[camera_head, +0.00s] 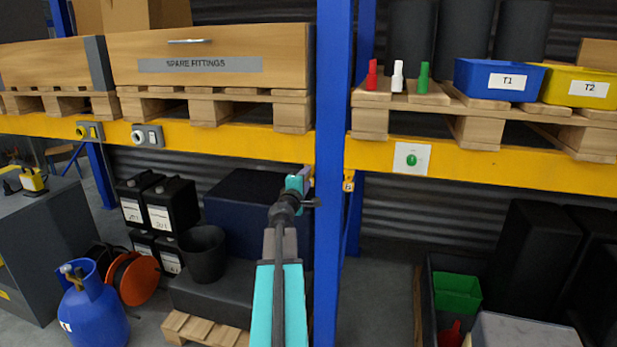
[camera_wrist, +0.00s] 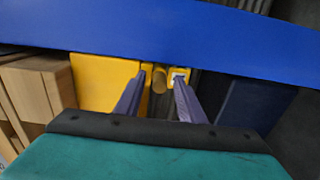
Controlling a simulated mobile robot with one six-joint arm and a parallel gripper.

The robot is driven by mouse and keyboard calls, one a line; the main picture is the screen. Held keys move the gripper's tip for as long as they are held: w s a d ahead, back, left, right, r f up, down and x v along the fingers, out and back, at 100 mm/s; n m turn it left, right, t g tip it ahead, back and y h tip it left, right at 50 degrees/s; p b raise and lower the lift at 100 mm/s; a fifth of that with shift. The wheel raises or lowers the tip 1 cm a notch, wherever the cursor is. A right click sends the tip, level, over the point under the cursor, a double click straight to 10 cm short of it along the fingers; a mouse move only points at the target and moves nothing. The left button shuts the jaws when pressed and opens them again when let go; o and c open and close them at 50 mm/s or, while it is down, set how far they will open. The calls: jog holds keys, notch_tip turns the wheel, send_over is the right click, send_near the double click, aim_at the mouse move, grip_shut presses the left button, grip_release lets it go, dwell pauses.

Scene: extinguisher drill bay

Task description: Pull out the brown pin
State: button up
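The brown pin (camera_wrist: 159,80) shows in the wrist view as a short, stubby brown piece in front of the yellow beam end and just below the blue upright (camera_wrist: 160,38). My gripper (camera_wrist: 162,76) is open. Its two purple fingers point toward the pin, one to each side of it in the picture, with gaps; I cannot tell how far beyond the tips it lies. In the head view my gripper (camera_head: 308,176) is just left of the blue upright (camera_head: 334,150), below the yellow beam. A small yellow fitting (camera_head: 348,181) sits at the upright's right edge; the pin is not clear there.
The yellow rack beam (camera_head: 480,168) runs across at shelf height, with a green button plate (camera_head: 411,160) at right. A dark blue box (camera_head: 240,205) and a black bucket (camera_head: 203,253) stand below left. Wooden pallets (camera_head: 210,107) lie on the beam.

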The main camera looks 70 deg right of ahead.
grip_shut()
jog(key=shift+a, duration=0.2)
jog(key=shift+a, duration=0.45)
jog(key=shift+s+a+b, duration=0.2)
jog(key=shift+a+b, duration=0.3)
jog(key=shift+a, duration=1.85)
